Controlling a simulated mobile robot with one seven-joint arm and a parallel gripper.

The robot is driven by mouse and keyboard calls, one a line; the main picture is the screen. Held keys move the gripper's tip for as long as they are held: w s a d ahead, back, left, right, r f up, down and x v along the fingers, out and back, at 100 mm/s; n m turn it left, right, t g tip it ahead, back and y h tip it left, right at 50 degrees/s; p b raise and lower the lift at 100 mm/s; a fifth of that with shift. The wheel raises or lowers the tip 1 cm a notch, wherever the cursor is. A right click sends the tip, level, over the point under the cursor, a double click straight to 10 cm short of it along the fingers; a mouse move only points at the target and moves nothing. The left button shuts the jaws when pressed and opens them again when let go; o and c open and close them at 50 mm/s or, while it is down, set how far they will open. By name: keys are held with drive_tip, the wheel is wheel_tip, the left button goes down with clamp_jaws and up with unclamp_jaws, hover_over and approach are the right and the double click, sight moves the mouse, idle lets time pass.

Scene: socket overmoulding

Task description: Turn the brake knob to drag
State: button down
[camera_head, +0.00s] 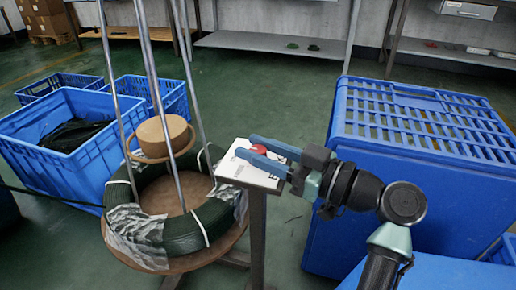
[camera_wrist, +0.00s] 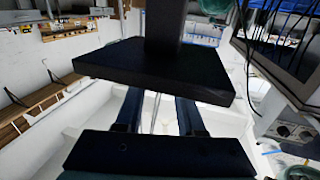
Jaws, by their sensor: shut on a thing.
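The red brake knob (camera_head: 259,149) sits on a small white panel (camera_head: 237,169) with printed marks, on top of a dark post. My gripper (camera_head: 246,147) reaches in from the right, its two blue fingers on either side of the knob and closed on it. The fingers cover part of the knob, so its pointer and the setting it points to cannot be read. In the wrist view a dark slab (camera_wrist: 150,68) on a post hides the fingertips, and the knob does not show there.
Left of the post, a green coil (camera_head: 185,234) lies on a round brown base among upright metal rods. Blue crates (camera_head: 80,160) stand behind it at left. A large blue slatted crate (camera_head: 400,150) stands close by my arm at right. Green floor is open behind.

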drive_tip(key=c, duration=0.5)
unclamp_jaws()
drive_tip(key=p+v, duration=0.5)
drive_tip(key=v, duration=0.8)
